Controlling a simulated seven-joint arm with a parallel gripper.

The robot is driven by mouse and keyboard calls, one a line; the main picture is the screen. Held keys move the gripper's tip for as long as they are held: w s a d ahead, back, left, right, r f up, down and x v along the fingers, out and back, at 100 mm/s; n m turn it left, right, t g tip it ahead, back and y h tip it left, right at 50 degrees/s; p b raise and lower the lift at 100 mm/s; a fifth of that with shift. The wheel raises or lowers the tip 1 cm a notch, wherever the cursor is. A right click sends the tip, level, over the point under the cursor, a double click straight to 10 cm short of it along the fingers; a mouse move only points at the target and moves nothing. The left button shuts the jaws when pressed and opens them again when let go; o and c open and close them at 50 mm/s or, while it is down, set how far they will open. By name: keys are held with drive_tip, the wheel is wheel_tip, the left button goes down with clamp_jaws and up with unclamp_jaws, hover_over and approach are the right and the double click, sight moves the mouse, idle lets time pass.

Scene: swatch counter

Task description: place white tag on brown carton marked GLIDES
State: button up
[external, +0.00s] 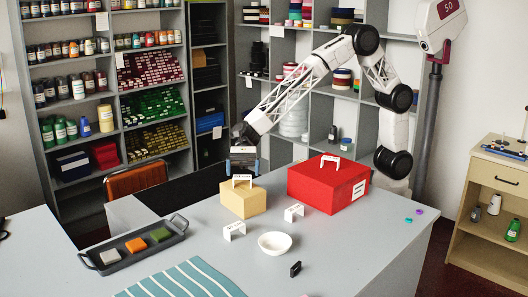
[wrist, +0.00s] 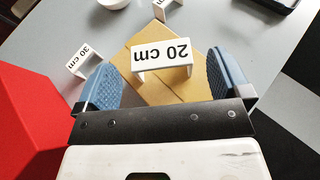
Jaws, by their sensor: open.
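A tan-brown carton (external: 243,203) stands on the grey counter; no GLIDES marking can be read on it. A white bracket-shaped tag reading "20 cm" (wrist: 163,54) appears upright on the carton's top, and also shows in the external view (external: 242,179). My gripper (external: 243,168) is open just above the carton. In the wrist view its blue fingers (wrist: 163,82) lie either side of this tag, with gaps. A second white tag reading "30 cm" (wrist: 84,60) stands on the counter between the cartons. A third white tag (external: 234,231) stands in front of the tan carton.
A larger red carton (external: 315,185) with a white tag (external: 330,161) on top stands right of the tan carton. A white bowl (external: 275,243), small black object (external: 295,269), dark tray (external: 135,258) and striped cloth (external: 180,281) occupy the front. The right-hand counter is mostly clear.

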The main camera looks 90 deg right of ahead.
drive_tip(key=v, duration=0.8)
drive_tip(key=shift+d, duration=0.2)
idle(0.5)
drive_tip(key=s+d+r+n+h, duration=0.25)
drive_tip(key=s+d+n, duration=0.25)
drive_tip(key=s+d, duration=0.5)
drive_tip(key=s+d+r+n+h, duration=0.2)
drive_tip(key=s+d+n+h, duration=0.2)
drive_tip(key=s+d, duration=0.6)
drive_tip(key=s+d+f+n+t+h, duration=0.2)
drive_tip(key=s+d+n+h, duration=0.5)
drive_tip(key=s+d, duration=1.1)
drive_tip(key=s+n, duration=0.1)
drive_tip(key=s, duration=0.3)
drive_tip(key=shift+f+n+t, duration=0.3)
drive_tip(key=shift+n, duration=0.1)
